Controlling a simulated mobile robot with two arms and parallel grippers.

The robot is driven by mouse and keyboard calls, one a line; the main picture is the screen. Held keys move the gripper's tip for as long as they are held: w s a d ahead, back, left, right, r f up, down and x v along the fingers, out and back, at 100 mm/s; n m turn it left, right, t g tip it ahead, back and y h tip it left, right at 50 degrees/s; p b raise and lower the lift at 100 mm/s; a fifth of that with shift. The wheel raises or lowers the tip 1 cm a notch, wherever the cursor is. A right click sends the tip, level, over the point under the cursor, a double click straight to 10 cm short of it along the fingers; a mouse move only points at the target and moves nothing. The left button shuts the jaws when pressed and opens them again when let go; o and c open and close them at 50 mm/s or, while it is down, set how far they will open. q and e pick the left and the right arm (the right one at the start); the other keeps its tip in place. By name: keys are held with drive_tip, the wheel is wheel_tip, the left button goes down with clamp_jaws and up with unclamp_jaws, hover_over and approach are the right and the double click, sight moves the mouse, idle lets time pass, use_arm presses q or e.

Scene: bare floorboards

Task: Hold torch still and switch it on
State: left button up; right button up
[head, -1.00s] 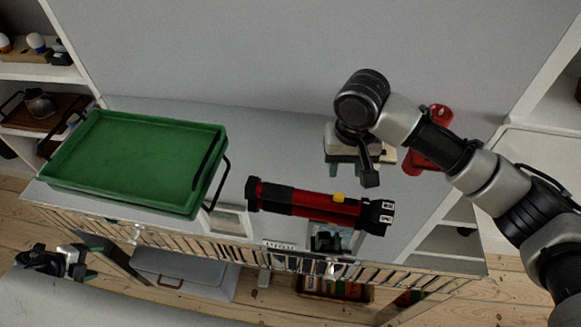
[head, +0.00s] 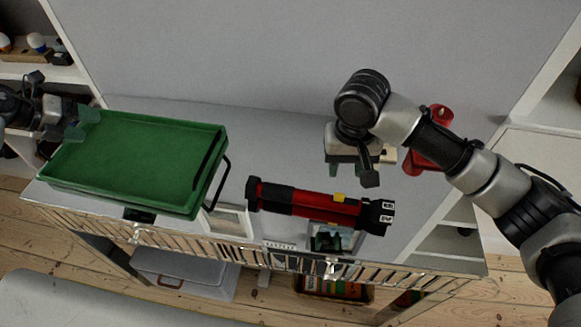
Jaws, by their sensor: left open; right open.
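The red and black torch (head: 320,206) lies on its side on the grey tabletop, right of centre in the head view. A yellow switch (head: 339,197) shows on its upper side. My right gripper (head: 348,168) is open, behind the torch and apart from it, with green fingertips. My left gripper (head: 80,124) is open at the upper left, over the far left corner of the green tray and far from the torch. I cannot tell whether it touches the tray.
The green tray (head: 135,150) with black handles fills the left of the table (head: 262,135). A red object (head: 436,137) stands behind my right arm, partly hidden. A shelf (head: 85,85) with small items is at the upper left. The table's middle back is clear.

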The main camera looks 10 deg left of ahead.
use_arm(q)
drive_tip(key=w+d+r+n+t+h, duration=0.1)
drive_tip(key=w+d+r+n, duration=0.15)
drive_tip(key=w+d, duration=0.3)
drive_tip(key=n+g+y, duration=0.2)
drive_tip(key=n+g, duration=0.6)
drive_tip(key=n, duration=0.1)
approach(305, 193)
drive_tip(key=shift+s+d+f, duration=0.1)
drive_tip(key=shift+s+f, duration=0.05)
drive_tip(key=shift+f, duration=0.5)
drive_tip(key=shift+d+f+n, duration=0.15)
drive_tip(key=shift+d+n, duration=0.05)
drive_tip(key=shift+n, duration=0.05)
drive_tip(key=x, duration=1)
drive_tip(key=shift+d+f, duration=0.1)
drive_tip(key=shift+f, duration=0.1)
drive_tip(key=shift+c, duration=0.3)
drive_tip(key=c, duration=1.1)
